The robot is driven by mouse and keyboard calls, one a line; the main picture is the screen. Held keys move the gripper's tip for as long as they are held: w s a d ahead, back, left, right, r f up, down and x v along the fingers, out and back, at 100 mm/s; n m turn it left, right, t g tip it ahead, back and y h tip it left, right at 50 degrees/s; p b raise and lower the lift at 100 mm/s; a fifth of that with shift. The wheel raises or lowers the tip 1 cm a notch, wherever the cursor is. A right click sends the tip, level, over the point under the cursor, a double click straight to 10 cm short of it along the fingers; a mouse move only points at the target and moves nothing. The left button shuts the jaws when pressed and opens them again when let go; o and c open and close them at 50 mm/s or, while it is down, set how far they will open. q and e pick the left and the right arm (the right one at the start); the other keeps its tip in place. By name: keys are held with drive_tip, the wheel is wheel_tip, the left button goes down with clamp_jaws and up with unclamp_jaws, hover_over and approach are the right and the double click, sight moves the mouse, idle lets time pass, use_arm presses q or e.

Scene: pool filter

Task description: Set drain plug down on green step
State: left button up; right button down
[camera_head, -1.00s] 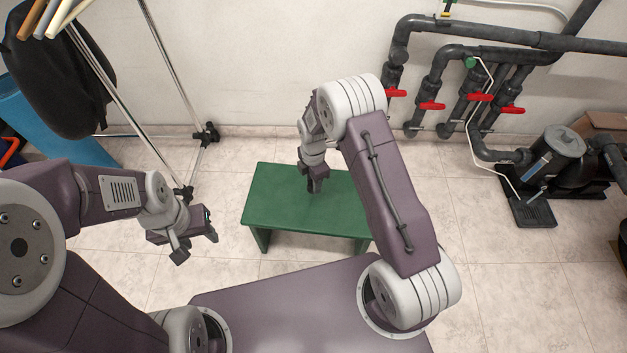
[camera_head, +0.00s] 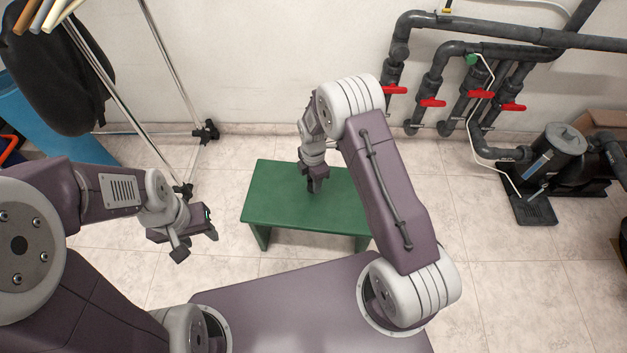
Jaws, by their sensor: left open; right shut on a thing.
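The green step (camera_head: 275,205) is a low bench on the tiled floor in front of me. My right gripper (camera_head: 314,187) points down over the middle of its top, shut on a small dark thing at its fingertips, likely the drain plug. The plug is too small and too hidden by the fingers to make out clearly. I cannot tell whether it touches the step's top. My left gripper (camera_head: 197,248) is open and empty, held to the left of the step, above the floor.
Dark pipes with red valve handles (camera_head: 432,102) run along the wall at the right. A pump (camera_head: 557,148) stands on the floor there. A metal rack (camera_head: 180,85) with a black bag (camera_head: 62,85) is at the left. The step's top around my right gripper is clear.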

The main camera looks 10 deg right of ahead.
drive_tip(key=shift+f+b, duration=0.45)
drive_tip(key=shift+f, duration=0.55)
drive_tip(key=c, duration=0.9)
unclamp_jaws()
drive_tip(key=shift+r, duration=0.1)
wheel_tip(320, 180, up, 5)
drive_tip(key=p, duration=0.5)
